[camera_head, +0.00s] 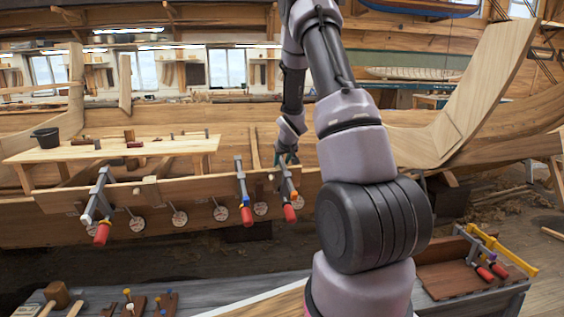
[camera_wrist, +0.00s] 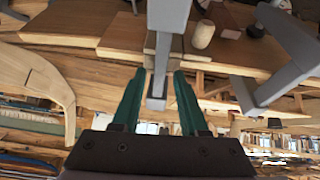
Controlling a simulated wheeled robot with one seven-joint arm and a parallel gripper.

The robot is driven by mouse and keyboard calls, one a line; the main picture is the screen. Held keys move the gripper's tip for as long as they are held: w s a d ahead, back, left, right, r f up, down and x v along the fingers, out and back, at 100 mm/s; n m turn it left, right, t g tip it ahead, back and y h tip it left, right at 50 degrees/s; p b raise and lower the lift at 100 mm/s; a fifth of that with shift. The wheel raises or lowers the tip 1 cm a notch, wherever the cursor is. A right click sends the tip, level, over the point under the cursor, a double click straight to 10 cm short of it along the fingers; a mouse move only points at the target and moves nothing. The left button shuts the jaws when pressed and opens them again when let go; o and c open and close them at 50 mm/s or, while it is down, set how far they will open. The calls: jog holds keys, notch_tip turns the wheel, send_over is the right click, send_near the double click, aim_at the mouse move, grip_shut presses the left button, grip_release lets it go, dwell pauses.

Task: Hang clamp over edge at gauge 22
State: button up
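My gripper (camera_head: 288,154) is at the upper end of a grey clamp (camera_head: 285,182) with a red handle, by the upper edge of the hull plank (camera_head: 205,187). In the wrist view its teal fingers (camera_wrist: 160,72) stand apart on both sides of the clamp's grey bar (camera_wrist: 158,92), with a narrow gap showing on each side. A second grey clamp (camera_head: 241,183) sits on the plank just left of it. A third clamp (camera_head: 97,198) sits farther left. Round white gauges (camera_head: 221,213) line the plank below the edge; their numbers are too small to read.
A wooden bench (camera_head: 110,150) with a black bucket (camera_head: 45,138) and small tools stands behind the plank. Mallets (camera_head: 57,293) and tools lie at lower left. My arm hides the plank's right part.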

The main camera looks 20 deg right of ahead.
jog(key=shift+f, duration=0.15)
jog(key=shift+s, duration=0.1)
jog(key=v, duration=1.1)
dwell(0.3)
jog(key=s+a+r+m, duration=0.1)
jog(key=s+a+r, duration=0.3)
jog(key=s+r, duration=0.25)
jog(key=s+a+r+m, duration=0.1)
jog(key=s+a+r, duration=0.2)
jog(key=s+r, duration=0.35)
jog(key=s+a+r+y, duration=0.2)
jog(key=s+a, duration=0.3)
jog(key=s, duration=0.4)
jog(key=s+a+r+g+y, duration=0.1)
jog(key=s+a+r, duration=0.3)
jog(key=s, duration=0.4)
jog(key=shift+s+a+m+y, duration=0.35)
jog(key=shift+a+y, duration=0.15)
jog(key=shift+a, duration=0.1)
